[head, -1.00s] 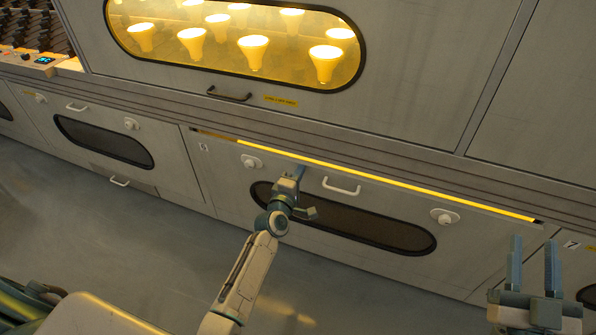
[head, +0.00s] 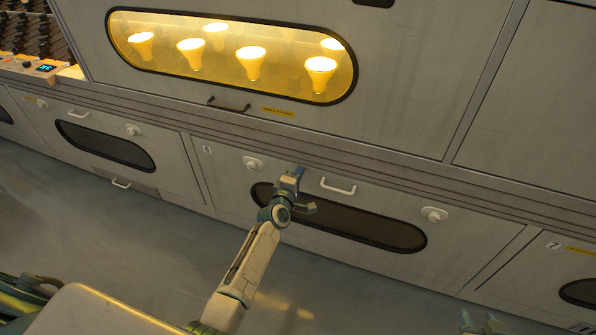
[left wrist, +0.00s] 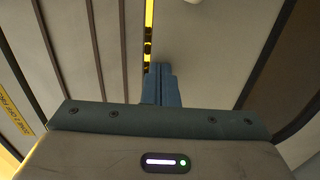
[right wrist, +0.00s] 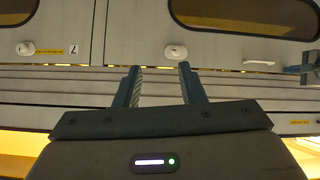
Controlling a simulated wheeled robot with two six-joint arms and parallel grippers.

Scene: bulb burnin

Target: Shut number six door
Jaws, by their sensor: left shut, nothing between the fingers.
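The number six door (head: 228,185) is the wide lower panel with a dark oval window (head: 375,228), a white handle (head: 338,186) and a round white latch near each upper corner, left (head: 252,163) and right (head: 434,214). Its small number is hard to read. The door looks nearly flush in the head view; thin yellow slivers still show at its edge in both wrist views. My left gripper (head: 299,171) is shut and empty, its fingertips at the door's upper part, left of the handle. My right gripper (right wrist: 158,69) is open and empty, facing the door's edge and right latch.
Above is a lit oval window (head: 225,55) with glowing bulbs and a dark handle (head: 229,105). The number 7 door (head: 535,270) adjoins on the right; another windowed door (head: 75,145) is on the left.

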